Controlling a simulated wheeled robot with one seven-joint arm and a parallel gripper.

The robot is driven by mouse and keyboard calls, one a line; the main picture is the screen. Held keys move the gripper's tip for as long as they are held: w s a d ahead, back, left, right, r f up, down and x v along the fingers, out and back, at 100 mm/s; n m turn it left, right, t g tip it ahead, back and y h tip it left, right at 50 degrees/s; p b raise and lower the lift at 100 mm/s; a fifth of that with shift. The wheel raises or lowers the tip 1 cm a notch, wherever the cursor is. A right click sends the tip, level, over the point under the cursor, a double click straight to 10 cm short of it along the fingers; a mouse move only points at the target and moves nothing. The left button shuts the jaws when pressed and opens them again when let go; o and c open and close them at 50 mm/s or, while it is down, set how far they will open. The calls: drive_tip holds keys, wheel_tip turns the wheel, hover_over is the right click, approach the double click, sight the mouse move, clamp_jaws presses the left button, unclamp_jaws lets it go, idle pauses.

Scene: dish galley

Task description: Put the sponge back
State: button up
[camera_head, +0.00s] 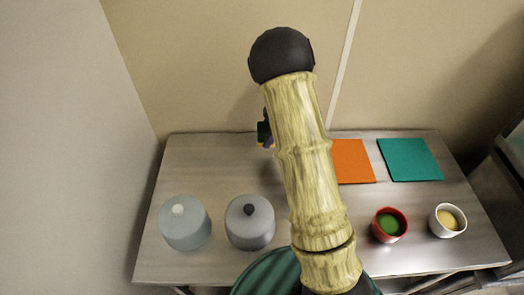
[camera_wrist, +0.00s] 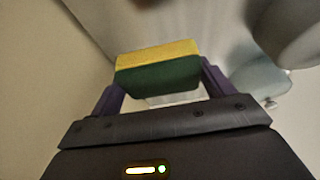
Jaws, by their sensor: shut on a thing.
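My gripper (camera_wrist: 158,80) is shut on the sponge, with a purple finger at each end of it. The sponge (camera_wrist: 157,68) has a yellow layer and a dark green layer and shows whole between the fingers in the wrist view. In the head view my arm covers most of my gripper (camera_head: 265,134); only a little of it and a speck of yellow show left of the arm, near the table's back edge. I cannot tell how high the sponge is above the table.
On the steel table (camera_head: 215,165) stand a pale blue lidded pot (camera_head: 186,228) and a grey lidded pot (camera_head: 250,228). An orange mat (camera_head: 353,162) and a teal mat (camera_head: 410,160) lie at back right. A red bowl (camera_head: 377,232) and white bowl (camera_head: 440,228) stand front right. Back left is clear.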

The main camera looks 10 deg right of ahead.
drive_tip(key=shift+w+a, duration=0.1)
drive_tip(key=shift+a, duration=0.05)
drive_tip(key=shift+s, duration=0.2)
drive_tip(key=shift+s+r, duration=0.1)
drive_tip(key=shift+s, duration=0.15)
drive_tip(key=shift+a, duration=0.25)
drive_tip(key=shift+a+f, duration=0.15)
drive_tip(key=shift+f, duration=0.15)
drive_tip(key=f, duration=0.5)
drive_tip(key=shift+d+f, duration=0.1)
drive_tip(key=shift+d, duration=0.15)
drive_tip(key=shift+w+f, duration=0.1)
drive_tip(key=shift+f, duration=0.15)
